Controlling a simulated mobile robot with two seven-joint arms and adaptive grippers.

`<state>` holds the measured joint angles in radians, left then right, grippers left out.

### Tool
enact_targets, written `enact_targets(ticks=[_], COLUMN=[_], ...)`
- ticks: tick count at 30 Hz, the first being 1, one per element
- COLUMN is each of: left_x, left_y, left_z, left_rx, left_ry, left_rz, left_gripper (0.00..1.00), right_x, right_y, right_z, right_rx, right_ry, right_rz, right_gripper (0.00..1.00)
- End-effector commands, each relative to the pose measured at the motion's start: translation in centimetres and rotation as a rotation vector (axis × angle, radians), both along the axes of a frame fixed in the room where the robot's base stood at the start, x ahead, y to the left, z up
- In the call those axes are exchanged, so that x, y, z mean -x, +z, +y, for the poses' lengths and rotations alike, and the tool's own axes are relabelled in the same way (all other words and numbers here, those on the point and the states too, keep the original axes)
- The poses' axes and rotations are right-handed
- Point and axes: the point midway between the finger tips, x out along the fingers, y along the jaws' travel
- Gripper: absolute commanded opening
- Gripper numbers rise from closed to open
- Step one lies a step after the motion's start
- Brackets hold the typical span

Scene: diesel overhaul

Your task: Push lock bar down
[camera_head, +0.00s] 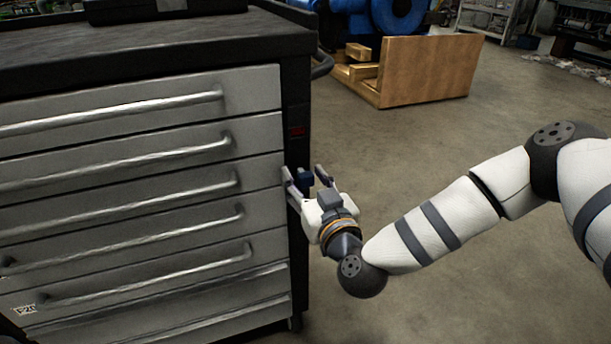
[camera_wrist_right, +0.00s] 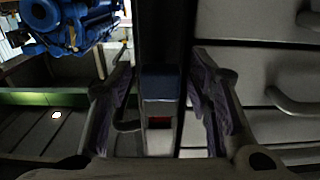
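The lock bar appears to be the dark upright strip (camera_head: 298,100) along the right front edge of the grey drawer cabinet (camera_head: 130,110). A small blue block (camera_head: 305,180) sits low on this strip, below a red mark. My right gripper (camera_head: 307,176) is at the strip with its fingers on either side of the blue block. In the right wrist view, the blue block (camera_wrist_right: 161,86) lies between the spread fingers, with a gap on each side. I cannot tell whether the fingers touch the strip. My left gripper is out of view.
Drawer handles (camera_head: 150,150) stick out along the cabinet front, left of my right gripper. A wooden crate (camera_head: 430,70) and a blue engine (camera_head: 395,15) stand behind to the right. The concrete floor (camera_head: 480,130) to the right is open.

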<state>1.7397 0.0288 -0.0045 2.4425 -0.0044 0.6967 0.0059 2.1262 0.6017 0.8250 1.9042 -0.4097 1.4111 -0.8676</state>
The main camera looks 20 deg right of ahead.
Motion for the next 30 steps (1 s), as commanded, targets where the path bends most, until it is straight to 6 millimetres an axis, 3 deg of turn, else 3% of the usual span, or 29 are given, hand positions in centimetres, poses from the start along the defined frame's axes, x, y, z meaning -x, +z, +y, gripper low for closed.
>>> enact_targets(ticks=[8,21,30], left_x=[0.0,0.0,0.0], left_y=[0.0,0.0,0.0], left_z=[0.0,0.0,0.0], left_rx=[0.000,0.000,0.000], left_ry=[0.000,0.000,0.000], left_rz=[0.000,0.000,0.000], left_gripper=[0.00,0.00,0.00], right_x=[0.5,10.7,12.0], right_y=[0.2,0.1,0.2], right_z=[0.0,-0.3,-0.4], right_rx=[0.000,-0.001,0.000], right_ry=[-0.001,0.001,-0.001], right_rz=[-0.004,-0.001,-0.003], right_gripper=[0.47,0.47,0.47])
